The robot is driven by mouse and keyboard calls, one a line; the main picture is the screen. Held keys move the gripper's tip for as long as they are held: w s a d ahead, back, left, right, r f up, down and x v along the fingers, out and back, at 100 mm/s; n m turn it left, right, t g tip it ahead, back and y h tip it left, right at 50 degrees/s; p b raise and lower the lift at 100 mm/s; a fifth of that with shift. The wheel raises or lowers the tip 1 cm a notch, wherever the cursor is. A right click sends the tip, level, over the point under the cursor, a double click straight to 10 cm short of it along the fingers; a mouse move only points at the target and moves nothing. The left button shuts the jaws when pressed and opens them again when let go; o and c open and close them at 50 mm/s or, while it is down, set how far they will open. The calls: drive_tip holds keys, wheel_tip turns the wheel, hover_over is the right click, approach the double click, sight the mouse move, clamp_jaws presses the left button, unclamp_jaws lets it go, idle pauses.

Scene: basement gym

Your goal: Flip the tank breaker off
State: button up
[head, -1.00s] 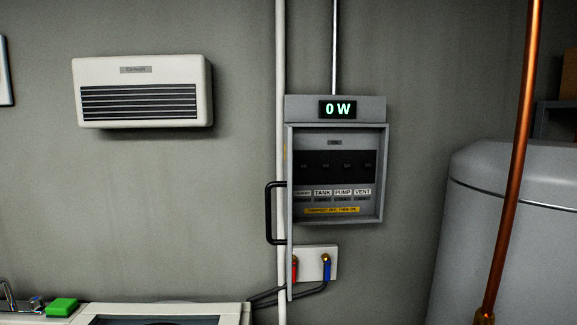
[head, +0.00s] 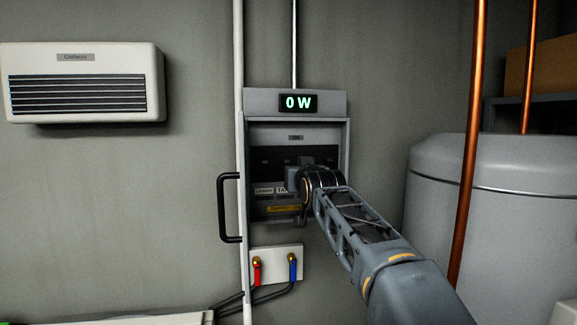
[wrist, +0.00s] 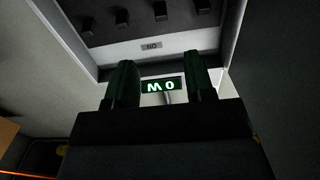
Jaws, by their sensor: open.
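The grey breaker panel (head: 345,165) is on the wall with its cover open. Its row of dark switches runs under an ON label (head: 296,137); the TANK label (head: 282,190) is partly hidden by my gripper. My gripper (head: 292,178) is in front of the panel, open and empty. In the wrist view, which is upside down, the fingers of my gripper (wrist: 158,60) are apart, below the switch row. The tank breaker (wrist: 160,10), by label order second from the right there, lies roughly in line with the gap. I see no contact. Its position is unclear.
A display (head: 298,102) above the panel reads 0 W. A black handle (head: 222,208) sticks out at the panel's left. Red and blue connectors (head: 292,268) are below. A copper pipe (head: 468,150) and a large grey tank (head: 430,200) stand to the right.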

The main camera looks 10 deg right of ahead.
sight(288, 161)
drive_tip(key=w+p, duration=0.2)
drive_tip(key=w, duration=0.2)
drive_tip(key=w+r+p, duration=0.1)
drive_tip(key=w+p, duration=0.1)
drive_tip(key=w, duration=0.2)
drive_tip(key=w+p, duration=0.2)
drive_tip(key=w, duration=0.2)
drive_tip(key=shift+w+r, duration=0.1)
drive_tip(key=shift+r, duration=0.05)
drive_tip(key=shift+w+f+p, duration=0.2)
drive_tip(key=shift+w+p, duration=0.55)
drive_tip(key=shift+w, duration=0.25)
drive_tip(key=shift+c, duration=0.2)
